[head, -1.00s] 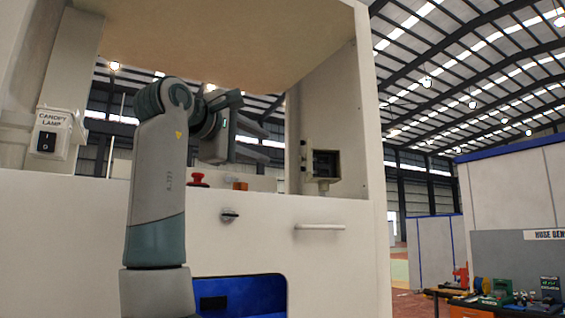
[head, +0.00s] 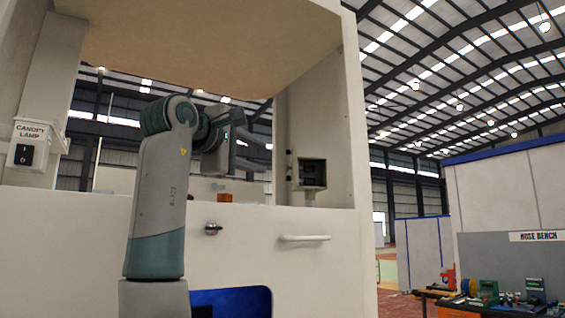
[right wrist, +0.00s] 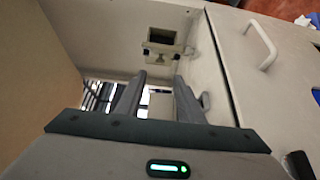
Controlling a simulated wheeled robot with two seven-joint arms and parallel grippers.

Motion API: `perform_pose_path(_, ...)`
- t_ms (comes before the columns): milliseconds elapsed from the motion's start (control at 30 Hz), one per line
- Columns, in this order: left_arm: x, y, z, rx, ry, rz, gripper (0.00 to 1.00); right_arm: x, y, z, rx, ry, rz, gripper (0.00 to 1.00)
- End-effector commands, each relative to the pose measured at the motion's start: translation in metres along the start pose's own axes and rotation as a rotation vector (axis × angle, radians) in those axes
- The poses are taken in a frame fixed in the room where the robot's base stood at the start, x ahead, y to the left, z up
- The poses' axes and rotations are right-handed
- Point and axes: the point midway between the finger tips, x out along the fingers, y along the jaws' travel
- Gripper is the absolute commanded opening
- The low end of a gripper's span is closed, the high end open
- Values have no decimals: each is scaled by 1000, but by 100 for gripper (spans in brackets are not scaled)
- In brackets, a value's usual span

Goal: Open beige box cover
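The beige box (head: 312,174) is fixed on the inner side of the right post of the white cabinet. Its front shows a dark area inside a beige frame; I cannot tell how its cover stands. It also shows in the right wrist view (right wrist: 162,42), beyond the fingertips. My right gripper (head: 267,157) is open and empty, left of the box and apart from it. Its two spread fingers also show in the right wrist view (right wrist: 158,80). My left gripper is in neither view.
A canopy lamp switch (head: 36,145) is at the left. A beige canopy (head: 210,45) overhangs the opening. A cluttered bench (head: 480,302) stands at the right.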

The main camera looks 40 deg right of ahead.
Motion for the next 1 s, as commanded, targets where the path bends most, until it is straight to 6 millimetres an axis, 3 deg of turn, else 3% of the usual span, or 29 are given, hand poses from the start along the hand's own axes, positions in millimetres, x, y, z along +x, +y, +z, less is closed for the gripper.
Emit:
perform_pose_path(600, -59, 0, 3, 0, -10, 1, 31, 107, 3, 0, -2, -1, 0, 35)
perform_pose_path(800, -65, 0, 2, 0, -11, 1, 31, 123, 1, 0, -1, 0, 1, 35)
perform_pose_path(1000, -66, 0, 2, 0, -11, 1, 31, 126, 0, 0, -1, 0, 1, 35)
